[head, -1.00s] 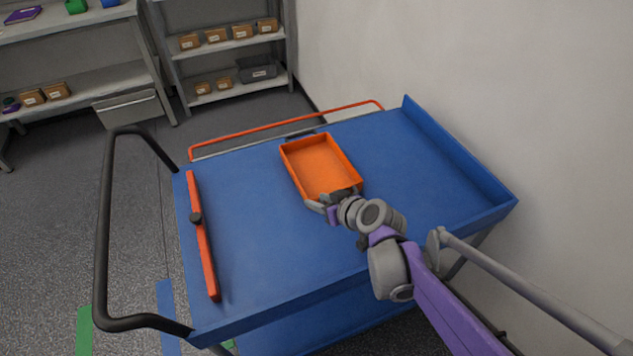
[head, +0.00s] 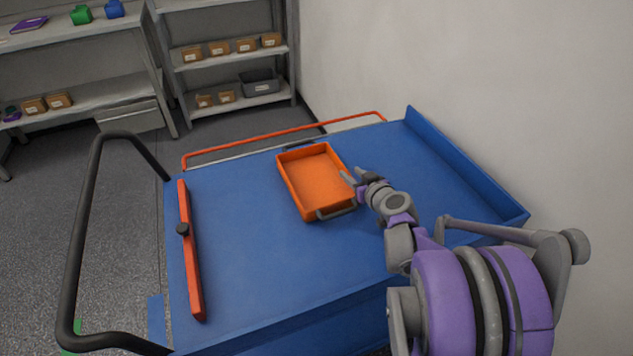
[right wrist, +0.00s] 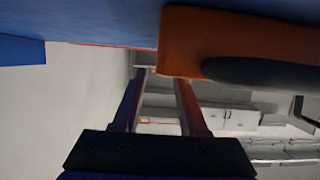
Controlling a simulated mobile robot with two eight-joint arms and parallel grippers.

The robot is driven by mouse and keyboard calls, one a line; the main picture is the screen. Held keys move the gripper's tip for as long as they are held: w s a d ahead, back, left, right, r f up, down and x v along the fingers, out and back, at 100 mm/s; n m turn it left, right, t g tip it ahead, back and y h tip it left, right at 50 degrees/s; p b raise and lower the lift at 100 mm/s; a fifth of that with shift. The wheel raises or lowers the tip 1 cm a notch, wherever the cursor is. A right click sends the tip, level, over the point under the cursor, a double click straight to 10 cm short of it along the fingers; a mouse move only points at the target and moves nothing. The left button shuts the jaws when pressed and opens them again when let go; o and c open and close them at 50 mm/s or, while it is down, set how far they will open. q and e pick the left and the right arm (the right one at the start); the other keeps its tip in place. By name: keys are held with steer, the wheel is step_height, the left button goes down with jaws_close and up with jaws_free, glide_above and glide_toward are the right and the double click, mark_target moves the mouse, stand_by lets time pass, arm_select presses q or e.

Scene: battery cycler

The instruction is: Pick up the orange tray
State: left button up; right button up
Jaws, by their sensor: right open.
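The orange tray (head: 318,184) lies flat on the blue top of the cart (head: 250,260), with a grey handle at its near end (head: 337,211) and another at its far end. My right gripper (head: 352,177) is open and empty beside the tray's right wall, near the near handle. In the right wrist view its two fingers (right wrist: 158,85) are apart with nothing between them. The tray (right wrist: 185,45) fills the upper right there, close to one finger, with its dark handle (right wrist: 262,72). I cannot tell whether the finger touches the tray. My left gripper is not in view.
An orange bar with a black knob (head: 190,250) lies at the cart's left side, by the black push handle (head: 85,220). A raised blue edge (head: 465,165) runs along the right, near the wall. Shelves with boxes (head: 220,50) stand behind. The cart top around the tray is clear.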

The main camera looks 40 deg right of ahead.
mark_target(346, 169)
steer(key=x, duration=0.4)
steer(key=shift+b, duration=0.4)
steer(key=shift+s, duration=0.1)
jaws_close()
stand_by(0.8)
